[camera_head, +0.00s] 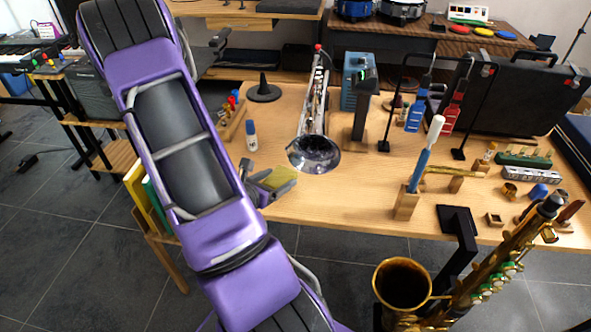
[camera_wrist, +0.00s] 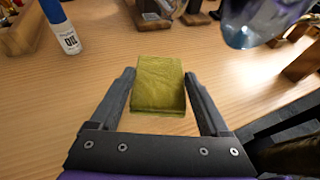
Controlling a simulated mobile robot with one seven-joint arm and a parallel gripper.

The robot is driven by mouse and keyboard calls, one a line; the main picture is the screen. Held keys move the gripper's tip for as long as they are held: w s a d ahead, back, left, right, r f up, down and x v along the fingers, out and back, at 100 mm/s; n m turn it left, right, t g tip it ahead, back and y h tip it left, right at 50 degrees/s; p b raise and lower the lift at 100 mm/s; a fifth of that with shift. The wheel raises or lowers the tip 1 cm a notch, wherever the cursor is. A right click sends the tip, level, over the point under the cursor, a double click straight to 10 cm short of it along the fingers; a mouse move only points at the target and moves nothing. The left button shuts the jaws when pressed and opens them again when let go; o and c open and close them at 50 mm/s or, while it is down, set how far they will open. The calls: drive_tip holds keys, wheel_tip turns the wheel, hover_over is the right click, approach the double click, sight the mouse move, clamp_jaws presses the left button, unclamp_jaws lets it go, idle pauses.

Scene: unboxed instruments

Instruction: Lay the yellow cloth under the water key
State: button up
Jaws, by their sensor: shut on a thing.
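The yellow cloth (camera_head: 282,176) is a small folded pad, and it also shows in the wrist view (camera_wrist: 159,88). My gripper (camera_head: 272,183) is shut on it, with one finger of the gripper (camera_wrist: 160,80) on each side. The cloth is over the table's front part, left of the trumpet; I cannot tell whether it touches the wood. The silver trumpet (camera_head: 314,152) has its bell toward the table's front, and the bell (camera_wrist: 245,28) shows at the upper right of the wrist view. The water key is too small to make out.
A blue-and-white bottle (camera_head: 251,135) stands left of the trumpet; the bottle (camera_wrist: 62,28) is upper left in the wrist view. A black stand (camera_head: 361,115) and a wooden holder (camera_head: 406,203) are to the right. Wood between bottle and bell is bare. A saxophone (camera_head: 470,285) is in front.

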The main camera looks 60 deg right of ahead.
drive_tip(key=d, duration=0.8)
drive_tip(key=shift+d, duration=0.1)
drive_tip(key=f, duration=0.1)
drive_tip(key=d+f, duration=0.1)
drive_tip(key=f, duration=0.1)
drive_tip(key=shift+f+b, duration=0.1)
drive_tip(key=shift+b, duration=0.3)
drive_tip(key=shift+a+f, duration=0.1)
drive_tip(key=shift+f, duration=0.05)
drive_tip(key=shift+f, duration=0.25)
drive_tip(key=o, duration=1.2)
drive_tip(key=shift+r, duration=0.1)
drive_tip(key=shift+c, duration=0.2)
drive_tip(key=shift+r, duration=0.15)
